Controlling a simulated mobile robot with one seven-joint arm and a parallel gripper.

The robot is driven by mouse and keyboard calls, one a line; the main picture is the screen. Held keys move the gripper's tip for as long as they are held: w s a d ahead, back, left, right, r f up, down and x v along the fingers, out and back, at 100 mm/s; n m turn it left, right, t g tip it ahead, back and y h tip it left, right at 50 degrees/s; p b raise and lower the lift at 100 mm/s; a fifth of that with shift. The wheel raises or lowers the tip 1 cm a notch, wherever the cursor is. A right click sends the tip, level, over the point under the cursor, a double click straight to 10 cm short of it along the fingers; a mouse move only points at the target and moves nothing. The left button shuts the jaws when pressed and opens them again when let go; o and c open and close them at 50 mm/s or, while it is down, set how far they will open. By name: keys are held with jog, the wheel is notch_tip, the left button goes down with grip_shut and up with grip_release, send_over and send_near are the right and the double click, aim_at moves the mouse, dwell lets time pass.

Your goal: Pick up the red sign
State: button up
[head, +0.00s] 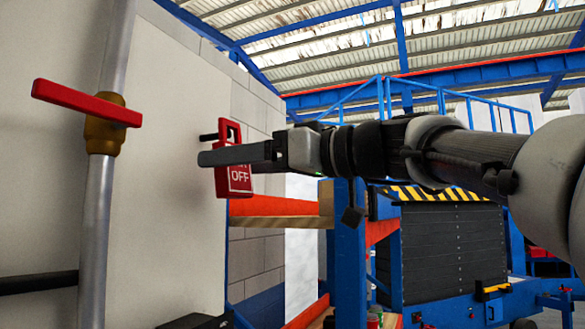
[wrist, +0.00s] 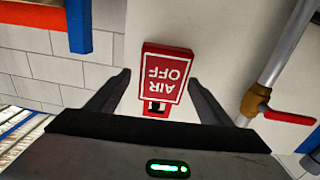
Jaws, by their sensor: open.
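The red sign (head: 236,181) hangs on a black peg at the right edge of the pale panel in the head view. It has white letters, of which "OFF" shows there; my gripper hides part of it. In the wrist view the red sign (wrist: 165,72) shows upside down and reads "AIR OFF". My gripper (head: 205,158) is in front of the sign in the head view. In the wrist view my gripper (wrist: 157,78) is open, with one finger on each side of the sign and visible gaps between. Nothing is held.
A vertical metal pipe (head: 95,220) with a brass valve and red lever handle (head: 85,102) stands left of the sign. The pale panel (head: 170,200) is behind. Orange and blue racking (head: 347,250) stands at the right, below my arm. The panel between pipe and sign is bare.

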jog(key=shift+p+x, duration=0.3)
jog(key=shift+x, duration=1.7)
jog(key=shift+s, duration=0.15)
jog(key=c, duration=1.2)
jog(key=d, duration=0.6)
jog(key=s+d, duration=0.1)
jog(key=d, duration=0.5)
jog(key=d+b, duration=0.1)
jog(key=d, duration=0.5)
jog(key=shift+s+r, duration=0.2)
jog(key=shift+s, duration=0.15)
